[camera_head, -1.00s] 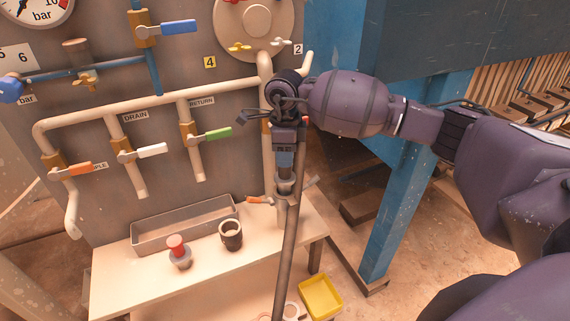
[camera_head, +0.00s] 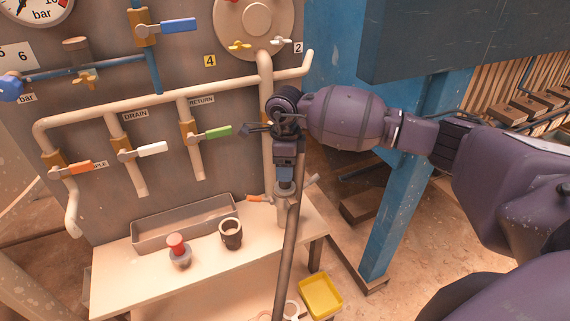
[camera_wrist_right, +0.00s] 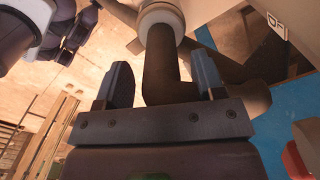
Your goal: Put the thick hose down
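In the right wrist view the hose (camera_wrist_right: 162,62) runs between the two fingers of the right gripper (camera_wrist_right: 162,80), bends, and passes behind the right finger. Gaps show on both sides of the hose, so the fingers look open around it. A pale collar (camera_wrist_right: 161,14) sits at the hose's far end. My left gripper is out of view.
The bench (camera_head: 130,285) carries a grey tray (camera_head: 187,240), a red-topped fitting (camera_head: 178,246) and a dark cup (camera_head: 231,240). A yellow bin (camera_head: 320,297) is on the floor at right. Pipes and valves line the panel behind; a blue post (camera_head: 393,215) stands right.

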